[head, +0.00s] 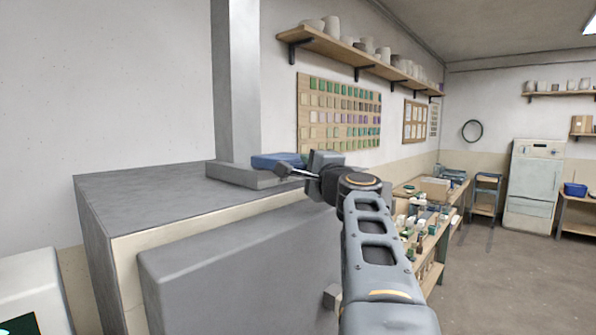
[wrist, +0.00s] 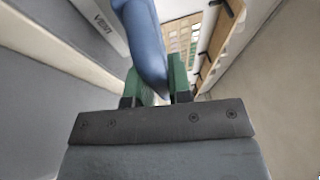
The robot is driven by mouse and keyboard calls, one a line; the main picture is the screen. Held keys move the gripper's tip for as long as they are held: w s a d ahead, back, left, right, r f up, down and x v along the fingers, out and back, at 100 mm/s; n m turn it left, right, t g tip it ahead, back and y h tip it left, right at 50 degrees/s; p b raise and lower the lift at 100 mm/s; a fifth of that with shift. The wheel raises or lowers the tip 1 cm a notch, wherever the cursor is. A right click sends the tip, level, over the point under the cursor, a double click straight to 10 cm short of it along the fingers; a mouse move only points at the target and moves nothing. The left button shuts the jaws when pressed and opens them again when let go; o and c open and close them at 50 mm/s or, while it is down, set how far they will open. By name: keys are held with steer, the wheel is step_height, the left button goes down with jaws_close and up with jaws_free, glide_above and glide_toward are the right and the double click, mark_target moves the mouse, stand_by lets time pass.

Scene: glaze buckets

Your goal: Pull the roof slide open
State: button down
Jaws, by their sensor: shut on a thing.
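The roof slide (head: 275,160) is a blue piece on the grey block at the foot of the upright grey flue, on top of the large grey kiln. My gripper (head: 283,171) reaches it from the right, and its fingers show small and dark there. In the wrist view my gripper (wrist: 162,85) has green finger pads on both sides of a rounded blue part of the slide (wrist: 145,42), and it is shut on that part. The finger pads hide part of the blue piece. How far the slide is open cannot be told.
The flue (head: 236,80) rises behind the slide. The kiln top (head: 150,190) is bare to the left. A workbench with several small jars (head: 425,220) stands right of my arm. A shelf of pots (head: 345,45) hangs above. Floor is clear at the right.

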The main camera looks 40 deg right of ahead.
steer(key=c, duration=1.3)
jaws_free()
steer(key=shift+c, duration=0.2)
steer(key=b+v, duration=0.6)
steer(key=v, duration=0.7)
steer(key=shift+s, duration=0.4)
steer(key=shift+a+f, duration=0.1)
